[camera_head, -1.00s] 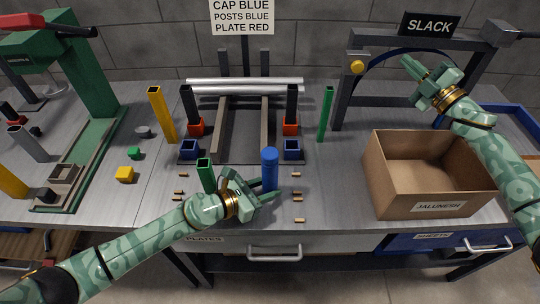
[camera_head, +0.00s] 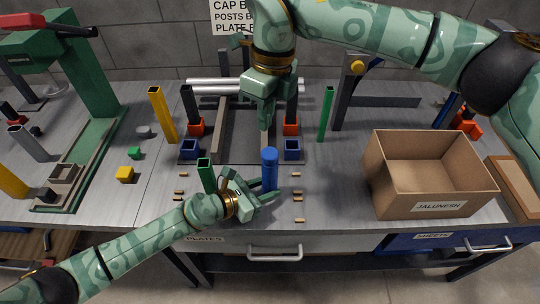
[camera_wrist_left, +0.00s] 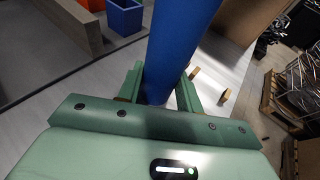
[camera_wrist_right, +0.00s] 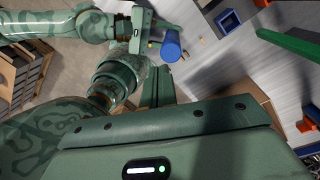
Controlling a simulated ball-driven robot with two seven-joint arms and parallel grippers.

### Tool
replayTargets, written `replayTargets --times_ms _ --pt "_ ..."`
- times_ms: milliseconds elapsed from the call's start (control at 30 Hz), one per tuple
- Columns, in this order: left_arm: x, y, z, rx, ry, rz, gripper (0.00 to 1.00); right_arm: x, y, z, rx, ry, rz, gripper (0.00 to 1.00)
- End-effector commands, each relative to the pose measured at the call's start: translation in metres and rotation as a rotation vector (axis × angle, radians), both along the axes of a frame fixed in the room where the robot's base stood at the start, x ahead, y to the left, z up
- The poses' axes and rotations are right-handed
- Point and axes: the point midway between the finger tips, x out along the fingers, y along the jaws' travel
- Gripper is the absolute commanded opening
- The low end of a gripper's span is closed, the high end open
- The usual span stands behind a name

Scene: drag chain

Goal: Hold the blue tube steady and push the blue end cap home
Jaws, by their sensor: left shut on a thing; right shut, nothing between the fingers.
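The blue tube (camera_head: 270,181) stands upright on the bench, and its lower part shows large in the left wrist view (camera_wrist_left: 181,45). My left gripper (camera_head: 268,197) is shut around it, low down near the bench. The blue end cap (camera_head: 270,155) sits at the tube's top as a slightly wider round end; how deep it sits I cannot tell. The top also shows in the right wrist view (camera_wrist_right: 172,42). My right gripper (camera_head: 265,122) is shut and empty, pointing down, above and slightly behind the cap; it looks apart from it.
A green square tube (camera_head: 205,176) stands left of the left gripper. Behind are blue sockets (camera_head: 292,150) and dark posts (camera_head: 292,105) in red bases. A cardboard box (camera_head: 430,175) is at right. Small brass pieces (camera_head: 298,191) lie near the tube.

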Motion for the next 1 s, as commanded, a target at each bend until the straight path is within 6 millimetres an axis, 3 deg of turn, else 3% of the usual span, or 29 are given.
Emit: replayTargets --times_ms 167,600,1000 --pt "-0.001 0.0 -0.001 0.0 0.002 -0.001 0.23 0.003 -0.009 -0.004 -0.105 -0.053 0.01 0.0" --pt "0.0 -0.001 -0.001 -0.001 0.001 -0.001 0.23 0.003 -0.009 -0.057 -0.103 -0.052 0.008 0.0" --pt "-0.001 0.0 -0.001 0.0 0.002 -0.001 0.23 0.003 -0.009 -0.063 -0.101 -0.051 0.008 0.0"
